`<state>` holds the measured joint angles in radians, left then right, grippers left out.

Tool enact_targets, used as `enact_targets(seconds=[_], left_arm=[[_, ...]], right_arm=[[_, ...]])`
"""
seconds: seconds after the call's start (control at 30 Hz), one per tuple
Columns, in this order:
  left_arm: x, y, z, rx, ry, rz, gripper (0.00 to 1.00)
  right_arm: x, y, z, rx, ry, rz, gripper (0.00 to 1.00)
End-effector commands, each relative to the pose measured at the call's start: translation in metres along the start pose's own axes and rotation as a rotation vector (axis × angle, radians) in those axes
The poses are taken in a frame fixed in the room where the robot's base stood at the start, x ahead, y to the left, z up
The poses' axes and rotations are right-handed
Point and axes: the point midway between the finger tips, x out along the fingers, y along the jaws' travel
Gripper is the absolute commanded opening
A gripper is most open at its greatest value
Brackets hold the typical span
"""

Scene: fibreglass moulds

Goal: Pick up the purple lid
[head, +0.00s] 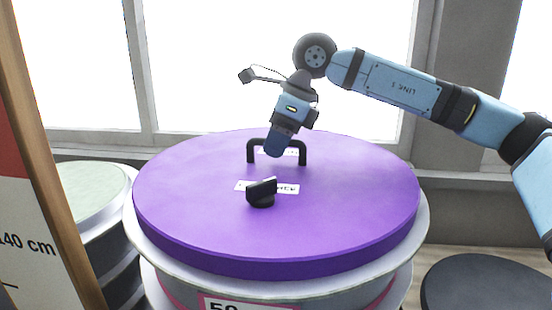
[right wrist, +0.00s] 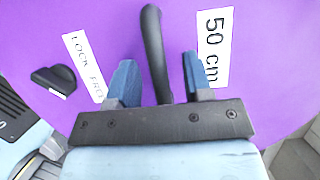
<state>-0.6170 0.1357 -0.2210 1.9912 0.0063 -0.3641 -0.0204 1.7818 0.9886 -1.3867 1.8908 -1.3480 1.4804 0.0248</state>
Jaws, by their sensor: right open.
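The purple lid (head: 205,215) is a thick round disc lying flat on top of a large drum. A black arched handle (head: 304,152) stands on its far half, and a black knob (head: 262,194) sits nearer the middle beside a white label. My right gripper (head: 275,152) points down at the handle and hides part of it. In the right wrist view its blue fingers (right wrist: 158,72) are open, with the handle (right wrist: 153,35) between them and a gap on both sides. The lid (right wrist: 265,95) fills most of that view. My left gripper is not in view.
The drum (head: 290,292) under the lid has a pale rim. Another drum (head: 88,195) with a pale green top stands to the left, behind a board (head: 30,240) marked 140 cm. A dark round top (head: 485,285) is at lower right. Windows are behind.

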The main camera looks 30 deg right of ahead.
Motion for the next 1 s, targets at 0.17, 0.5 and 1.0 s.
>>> enact_targets(seconds=[0.17, 0.5, 1.0], left_arm=[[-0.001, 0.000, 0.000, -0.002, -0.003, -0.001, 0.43], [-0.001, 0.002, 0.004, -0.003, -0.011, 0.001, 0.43], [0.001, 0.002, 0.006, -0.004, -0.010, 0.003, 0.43]], right_arm=[[0.008, 0.000, -0.001, 0.000, 0.000, 0.000, 0.46], [0.008, 0.000, 0.000, 0.000, -0.001, 0.000, 0.00], [-0.002, 0.000, 0.004, -0.001, -0.006, -0.003, 0.00]])
